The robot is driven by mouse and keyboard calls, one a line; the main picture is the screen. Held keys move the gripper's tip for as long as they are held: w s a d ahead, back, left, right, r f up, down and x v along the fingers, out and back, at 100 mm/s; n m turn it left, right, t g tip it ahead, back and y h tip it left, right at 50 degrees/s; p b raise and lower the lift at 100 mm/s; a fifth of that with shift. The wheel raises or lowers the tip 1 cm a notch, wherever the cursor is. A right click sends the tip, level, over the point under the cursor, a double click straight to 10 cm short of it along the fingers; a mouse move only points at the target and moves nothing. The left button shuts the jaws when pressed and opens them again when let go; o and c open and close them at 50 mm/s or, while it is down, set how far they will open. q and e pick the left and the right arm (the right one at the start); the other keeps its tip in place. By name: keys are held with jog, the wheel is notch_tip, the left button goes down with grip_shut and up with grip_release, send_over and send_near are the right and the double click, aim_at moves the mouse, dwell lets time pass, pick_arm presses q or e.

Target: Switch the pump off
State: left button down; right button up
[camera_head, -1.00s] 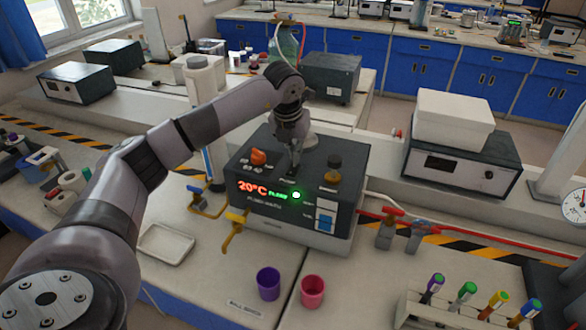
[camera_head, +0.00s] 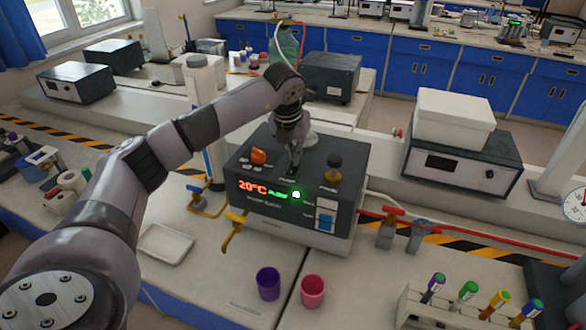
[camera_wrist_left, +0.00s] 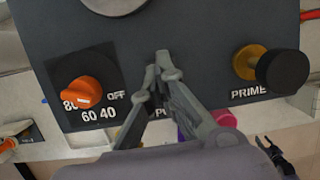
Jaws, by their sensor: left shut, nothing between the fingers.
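The pump unit (camera_head: 262,222) is a dark grey box on the bench with a red "20°C" display (camera_head: 257,187) and a lit green lamp (camera_head: 296,195). An orange knob (camera_head: 258,156) and a black PRIME knob (camera_head: 334,165) stand on its top; both show in the wrist view, the orange one (camera_wrist_left: 84,92) with OFF and number marks. My left gripper (camera_head: 294,170) is shut and empty, its fingertips (camera_wrist_left: 163,66) low over the panel between these knobs. A label starting "PU" is partly hidden by the fingers; any switch there is hidden.
A purple cup (camera_head: 268,284), a pink cup (camera_head: 312,290) and a white tray (camera_head: 166,244) are in front. A tube rack (camera_head: 455,310) stands at the front right.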

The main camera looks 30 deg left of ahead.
pick_arm(q)
jog(key=shift+s+f+b, duration=0.1)
jog(key=shift+f+b, duration=0.35)
jog(key=shift+f, duration=0.2)
jog(key=shift+r, duration=0.15)
jog(key=shift+r+p, duration=2.25)
jog(key=shift+r, duration=1.15)
jog(key=shift+f, duration=0.1)
